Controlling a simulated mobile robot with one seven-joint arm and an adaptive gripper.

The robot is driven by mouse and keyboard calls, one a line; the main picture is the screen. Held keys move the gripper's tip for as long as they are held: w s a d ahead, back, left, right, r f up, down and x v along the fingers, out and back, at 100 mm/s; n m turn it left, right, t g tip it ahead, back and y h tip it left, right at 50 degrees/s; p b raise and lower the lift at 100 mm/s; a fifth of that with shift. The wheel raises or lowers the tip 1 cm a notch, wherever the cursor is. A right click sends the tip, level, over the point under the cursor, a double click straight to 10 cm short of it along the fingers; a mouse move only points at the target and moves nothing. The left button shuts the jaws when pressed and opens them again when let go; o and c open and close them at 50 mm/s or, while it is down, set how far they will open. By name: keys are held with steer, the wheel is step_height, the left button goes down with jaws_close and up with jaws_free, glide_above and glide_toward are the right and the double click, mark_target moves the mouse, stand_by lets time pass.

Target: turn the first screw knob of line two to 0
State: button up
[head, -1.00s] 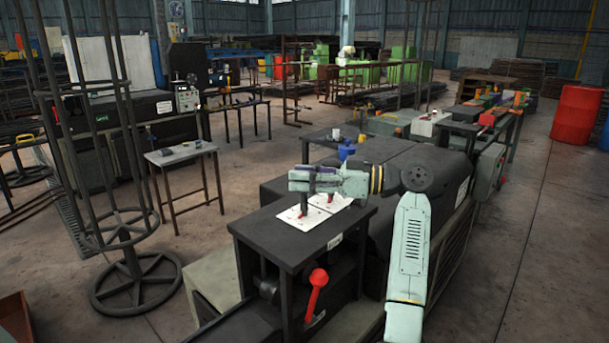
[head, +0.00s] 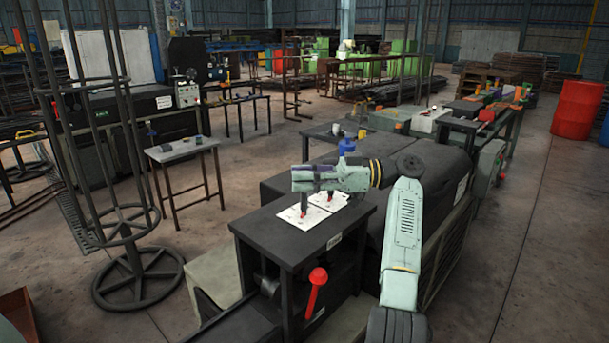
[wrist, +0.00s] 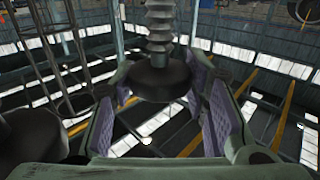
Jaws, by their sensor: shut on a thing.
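My gripper (head: 304,181) is over the black stand's top in the head view. In the wrist view its purple-padded fingers (wrist: 160,92) are around a dark round knob (wrist: 158,76) and shut on it. A ribbed grey screw stem (wrist: 160,30) runs from the knob toward the top of that view. In the head view the gripper hides the held knob. Dark posts (head: 304,204) stand below the gripper, with small red marks at white plates (head: 312,222). I cannot read the scale or the knob's setting.
The black stand (head: 262,226) bears the white plates. A blue-topped part (head: 346,146) is close behind my gripper. A dark machine housing (head: 400,170) lies behind and right. Open floor (head: 510,240) is at the right.

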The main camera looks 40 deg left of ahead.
steer(key=o, duration=1.1)
steer(key=shift+o, duration=0.2)
step_height(320, 180, up, 10)
